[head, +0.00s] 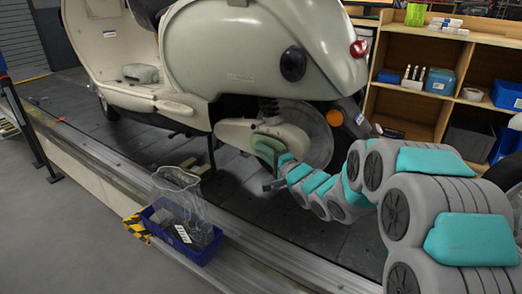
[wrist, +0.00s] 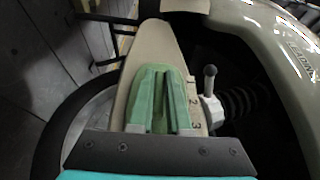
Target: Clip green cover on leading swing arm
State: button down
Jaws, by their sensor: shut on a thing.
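The green cover (wrist: 150,95) lies over the face of the cream swing arm (wrist: 152,42) in the wrist view, roughly along its length. It also shows in the head view (head: 266,147) against the swing arm (head: 290,140) by the scooter's rear wheel. My gripper (head: 275,168) is at the cover and shut on it. Marks like numbers show on the swing arm right of the cover. The cover's underside is hidden, so I cannot tell whether it is clipped on.
The cream scooter (head: 250,50) stands on the dark slat conveyor (head: 270,215). A shock absorber spring (wrist: 240,100) and a bolt (wrist: 210,80) are close right of the cover. A blue bin (head: 195,250) with a wire basket stands at the conveyor's front edge. Shelves (head: 420,105) stand behind.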

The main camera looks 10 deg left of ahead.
jog(key=shift+w+d+p, duration=0.3)
jog(key=shift+w+p, duration=0.5)
jog(key=shift+p, duration=0.05)
dwell(1.1)
jog(key=c, duration=0.8)
grip_release()
jog(key=shift+d, duration=0.1)
